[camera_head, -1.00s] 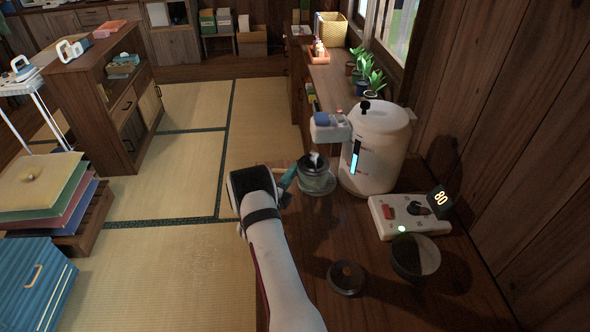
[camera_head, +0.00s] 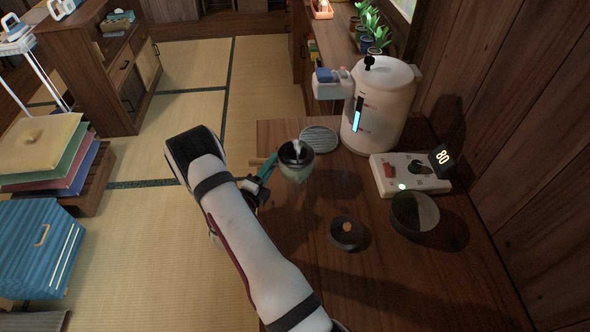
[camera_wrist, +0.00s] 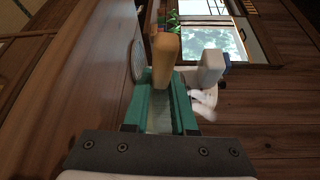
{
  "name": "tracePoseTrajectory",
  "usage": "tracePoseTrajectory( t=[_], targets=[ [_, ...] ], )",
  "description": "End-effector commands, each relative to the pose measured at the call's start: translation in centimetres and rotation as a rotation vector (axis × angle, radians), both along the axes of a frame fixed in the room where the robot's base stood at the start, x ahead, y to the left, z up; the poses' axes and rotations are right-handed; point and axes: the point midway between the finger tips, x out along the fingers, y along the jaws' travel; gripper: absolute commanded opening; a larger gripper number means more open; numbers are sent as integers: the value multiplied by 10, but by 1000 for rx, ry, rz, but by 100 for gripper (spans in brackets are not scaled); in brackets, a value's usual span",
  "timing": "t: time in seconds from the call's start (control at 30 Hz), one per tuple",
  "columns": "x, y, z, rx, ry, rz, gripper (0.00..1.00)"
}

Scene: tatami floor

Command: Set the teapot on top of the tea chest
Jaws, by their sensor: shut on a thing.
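A dark round lid-like disc (camera_head: 347,233) lies on the counter. The brown wooden cabinet (camera_head: 75,62) with drawers at upper left seems to be the tea chest; its top is partly out of frame.
A white water dispenser (camera_head: 385,112) stands behind, with a round ribbed tray (camera_head: 319,139) below its spout. A control box (camera_head: 393,180) reading 80 and a bowl (camera_head: 414,212) are at right. Tatami between is clear.

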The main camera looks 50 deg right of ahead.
Motion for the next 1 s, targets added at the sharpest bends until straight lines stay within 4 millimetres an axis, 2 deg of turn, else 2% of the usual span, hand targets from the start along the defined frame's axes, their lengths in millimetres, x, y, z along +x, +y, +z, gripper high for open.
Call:
tracePoseTrajectory(
  t=[0.17, 0.37, 0.57, 0.7, 0.83, 1.0],
  targets=[
    [-4, 1, 2, -2, 0, -6, 0],
    [-30, -21, 13, -3, 2, -67, 0],
    [-80, -56, 32, -5, 4, -172, 0],
    [-127, -80, 48, -6, 5, -265, 0],
    [-165, -93, 60, -6, 6, -333, 0],
    [-192, -100, 68, -6, 6, -384, 0]
  ],
)
